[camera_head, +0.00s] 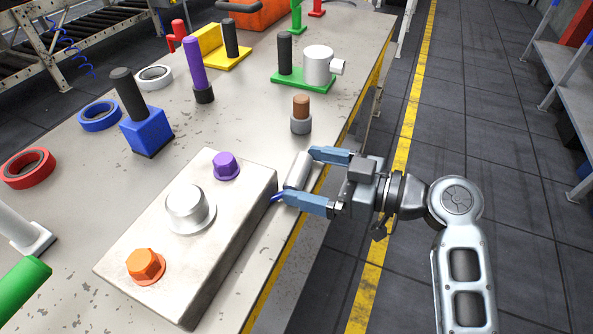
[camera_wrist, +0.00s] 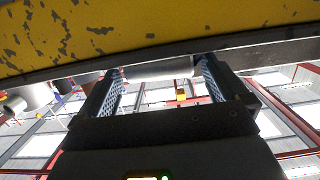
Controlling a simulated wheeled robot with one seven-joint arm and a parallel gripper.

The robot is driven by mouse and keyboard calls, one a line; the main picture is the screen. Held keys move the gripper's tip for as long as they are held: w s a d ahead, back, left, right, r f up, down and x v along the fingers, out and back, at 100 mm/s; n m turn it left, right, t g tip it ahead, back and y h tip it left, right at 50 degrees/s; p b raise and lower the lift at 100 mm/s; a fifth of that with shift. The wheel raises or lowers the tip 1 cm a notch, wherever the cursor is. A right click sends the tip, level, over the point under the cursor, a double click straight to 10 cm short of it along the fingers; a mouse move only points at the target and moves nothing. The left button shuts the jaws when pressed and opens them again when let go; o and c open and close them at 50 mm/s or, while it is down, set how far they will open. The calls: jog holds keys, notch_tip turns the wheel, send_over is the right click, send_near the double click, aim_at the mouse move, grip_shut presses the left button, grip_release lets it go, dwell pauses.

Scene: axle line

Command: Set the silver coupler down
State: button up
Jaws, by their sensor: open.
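The silver coupler (camera_head: 299,169), a plain grey cylinder, is at the bench's right edge, beside the thick pale plate. It appears tilted or lying; I cannot tell how it rests. My gripper (camera_head: 294,176) is open, reaching in from the right, with one blue finger on each side of the coupler. In the wrist view, part of the coupler (camera_wrist: 158,69) shows between the two fingers (camera_wrist: 160,80), just beyond the dark bench edge. Whether either finger touches it is unclear.
The pale plate (camera_head: 135,262) carries a silver knob (camera_head: 186,203), a purple knob (camera_head: 227,166) and an orange knob (camera_head: 146,266). A brown-topped grey peg (camera_head: 301,115) stands behind the coupler. A green stand (camera_head: 303,82) is farther back. The bench's yellow edge (camera_wrist: 160,22) is close to the gripper.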

jog(key=shift+w+a+f, duration=0.1)
jog(key=shift+w+a, duration=0.1)
jog(key=shift+a, duration=0.35)
jog(key=shift+c, duration=0.5)
jog(key=c, duration=1)
